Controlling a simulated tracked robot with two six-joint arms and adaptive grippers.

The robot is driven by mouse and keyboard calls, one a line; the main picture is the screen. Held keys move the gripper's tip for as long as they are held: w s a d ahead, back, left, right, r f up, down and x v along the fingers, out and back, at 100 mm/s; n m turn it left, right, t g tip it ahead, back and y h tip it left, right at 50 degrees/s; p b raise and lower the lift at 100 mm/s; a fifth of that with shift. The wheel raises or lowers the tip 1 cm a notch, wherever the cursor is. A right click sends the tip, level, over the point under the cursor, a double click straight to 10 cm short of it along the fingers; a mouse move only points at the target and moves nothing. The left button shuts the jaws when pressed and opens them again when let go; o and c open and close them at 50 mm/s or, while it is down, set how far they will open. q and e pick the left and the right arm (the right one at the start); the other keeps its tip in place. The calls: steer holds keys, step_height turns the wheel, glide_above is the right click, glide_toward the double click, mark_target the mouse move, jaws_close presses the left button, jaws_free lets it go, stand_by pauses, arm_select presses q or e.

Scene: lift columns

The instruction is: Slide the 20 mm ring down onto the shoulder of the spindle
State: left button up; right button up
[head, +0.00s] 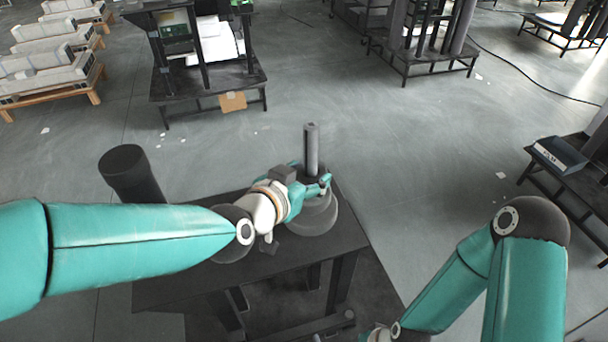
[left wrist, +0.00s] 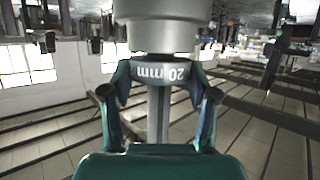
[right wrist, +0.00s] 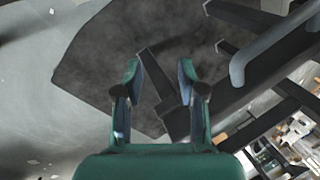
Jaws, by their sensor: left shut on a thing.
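The spindle stands upright on the black table; its grey shaft (head: 311,148) rises above my left gripper (head: 322,184). Its wide grey lower body (head: 318,217) shows below the gripper, partly hidden. In the left wrist view, which is upside down, the ring (left wrist: 160,73) marked "20 mm" is around the shaft (left wrist: 158,112). My left gripper is shut on the ring, one finger on each side. The wide spindle body (left wrist: 157,35) is close beyond the ring, with a dark band between; I cannot tell if they touch. My right gripper (right wrist: 158,85) is open and empty.
The black table (head: 250,280) has bare surface in front of the spindle. A dark cylinder (head: 128,170) stands at the left, behind my left arm. A black rack (head: 205,85) and other stands are farther back. A dark bench (head: 570,185) is at the right.

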arm_select(q)
steer(key=shift+f, duration=0.2)
steer(key=o, duration=1.3)
steer(key=v, duration=1.2)
steer(key=shift+f, duration=0.1)
